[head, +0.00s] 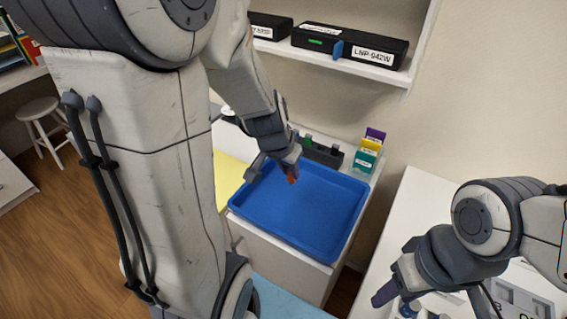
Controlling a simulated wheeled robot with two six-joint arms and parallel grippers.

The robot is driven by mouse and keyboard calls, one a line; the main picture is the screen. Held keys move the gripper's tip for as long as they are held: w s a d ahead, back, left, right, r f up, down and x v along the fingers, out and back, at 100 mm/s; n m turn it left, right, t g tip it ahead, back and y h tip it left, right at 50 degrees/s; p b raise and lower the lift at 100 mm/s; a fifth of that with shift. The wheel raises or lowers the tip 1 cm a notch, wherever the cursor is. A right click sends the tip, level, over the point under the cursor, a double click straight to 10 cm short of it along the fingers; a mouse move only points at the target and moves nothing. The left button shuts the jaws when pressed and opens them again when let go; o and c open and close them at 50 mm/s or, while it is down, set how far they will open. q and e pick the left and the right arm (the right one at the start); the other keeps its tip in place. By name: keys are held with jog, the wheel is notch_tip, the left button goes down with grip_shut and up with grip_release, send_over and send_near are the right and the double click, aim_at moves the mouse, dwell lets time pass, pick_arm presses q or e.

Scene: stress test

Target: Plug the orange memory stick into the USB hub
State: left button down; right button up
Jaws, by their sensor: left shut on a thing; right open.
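My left gripper (287,168) is shut on the orange memory stick (292,176), over the back part of a blue tray (310,238). Only a small part of the stick shows at the fingertips. A low black block (324,154) with a green piece and dark upright pieces stands just behind the tray. It may be the USB hub, but its slots are too small to make out. The stick looks apart from it, in front and to the left. My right gripper (384,294) is open at the lower right, by the white counter, and looks empty.
Purple, yellow and teal cards (369,150) stand right of the black block. A wall shelf (350,70) above carries black boxes, one labelled LNP-942W (350,46) with a blue piece at its front. A white counter (408,222) lies to the right. The tray looks empty.

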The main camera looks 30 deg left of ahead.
pick_arm(q)
jog(key=w+r+m+p, duration=0.1)
jog(key=w+r+p, duration=0.2)
jog(key=r+p, duration=0.6)
jog(key=w+d+r+m+h+p, duration=0.1)
jog(key=w+r+p, duration=0.2)
jog(key=r+p, duration=0.7)
jog(key=w+d+r+m+p, duration=0.1)
jog(key=w+r+p, duration=0.2)
jog(key=r+p, duration=0.6)
notch_tip(320, 180, up, 10)
jog(key=shift+w+d+f+m+p, duration=0.15)
jog(key=shift+w+d+m+p, duration=0.1)
jog(key=shift+w+m+p, duration=0.15)
pick_arm(e)
notch_tip(320, 180, up, 30)
jog(key=shift+f, duration=0.25)
